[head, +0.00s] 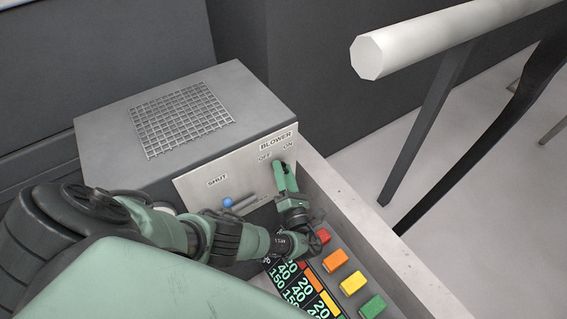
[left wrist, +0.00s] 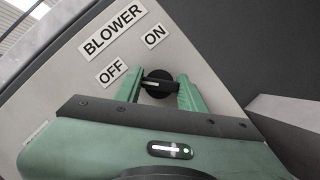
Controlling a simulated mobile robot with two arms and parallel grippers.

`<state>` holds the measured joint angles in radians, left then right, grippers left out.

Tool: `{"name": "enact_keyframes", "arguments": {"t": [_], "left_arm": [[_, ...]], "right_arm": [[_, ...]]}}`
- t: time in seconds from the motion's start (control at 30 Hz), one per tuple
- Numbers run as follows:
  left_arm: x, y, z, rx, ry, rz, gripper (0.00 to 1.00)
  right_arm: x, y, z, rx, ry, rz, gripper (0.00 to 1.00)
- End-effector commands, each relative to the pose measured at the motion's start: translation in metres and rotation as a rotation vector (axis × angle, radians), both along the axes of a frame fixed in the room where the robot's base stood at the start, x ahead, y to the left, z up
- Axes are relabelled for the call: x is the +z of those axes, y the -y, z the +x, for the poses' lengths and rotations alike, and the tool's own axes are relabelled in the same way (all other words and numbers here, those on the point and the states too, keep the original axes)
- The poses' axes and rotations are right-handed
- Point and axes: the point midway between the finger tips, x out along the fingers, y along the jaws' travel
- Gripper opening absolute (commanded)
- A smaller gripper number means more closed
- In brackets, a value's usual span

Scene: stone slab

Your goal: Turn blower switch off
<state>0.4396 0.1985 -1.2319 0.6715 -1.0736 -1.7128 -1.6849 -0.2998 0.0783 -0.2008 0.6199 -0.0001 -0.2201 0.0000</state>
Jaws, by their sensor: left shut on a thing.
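The blower switch (left wrist: 158,84) is a round black knob with a raised bar, on the grey panel below the BLOWER, OFF and ON labels. In the left wrist view the bar lies roughly across the picture, between the fingers. I cannot tell whether it points to OFF or ON. My left gripper (head: 285,177) is shut on the knob, one green finger on each side; the fingers also show in the left wrist view (left wrist: 160,92). In the head view the fingers hide most of the knob. My right gripper is not in view.
A blue-tipped lever (head: 228,202) by the SHUT label is left of the switch. Red (head: 322,237), orange (head: 335,260), yellow (head: 353,283) and green (head: 373,306) blocks lie below. A wire grille (head: 182,118) tops the box. A white rail (head: 440,35) stands right.

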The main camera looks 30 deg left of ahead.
Motion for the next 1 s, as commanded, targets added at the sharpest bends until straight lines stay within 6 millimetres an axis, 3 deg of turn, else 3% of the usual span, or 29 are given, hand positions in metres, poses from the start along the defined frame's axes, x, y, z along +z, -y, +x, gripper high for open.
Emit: {"name": "enact_keyframes", "arguments": {"t": [0.13, 0.17, 0.23, 0.63, 1.0], "left_arm": [[-0.001, 0.001, -0.001, -0.001, -0.001, -0.004, 0.00], [-0.001, 0.001, -0.001, -0.001, -0.001, -0.004, 0.42], [-0.001, 0.001, -0.001, -0.001, -0.002, -0.003, 0.62], [-0.003, 0.005, -0.004, -0.001, -0.001, -0.003, 0.62], [-0.019, 0.049, -0.040, -0.001, -0.002, -0.004, 0.62]], "right_arm": [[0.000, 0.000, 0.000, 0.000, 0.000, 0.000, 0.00], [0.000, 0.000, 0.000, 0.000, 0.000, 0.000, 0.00], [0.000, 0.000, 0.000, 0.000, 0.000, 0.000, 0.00], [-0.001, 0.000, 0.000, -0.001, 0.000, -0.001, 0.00], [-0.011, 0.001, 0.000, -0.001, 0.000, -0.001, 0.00]]}}
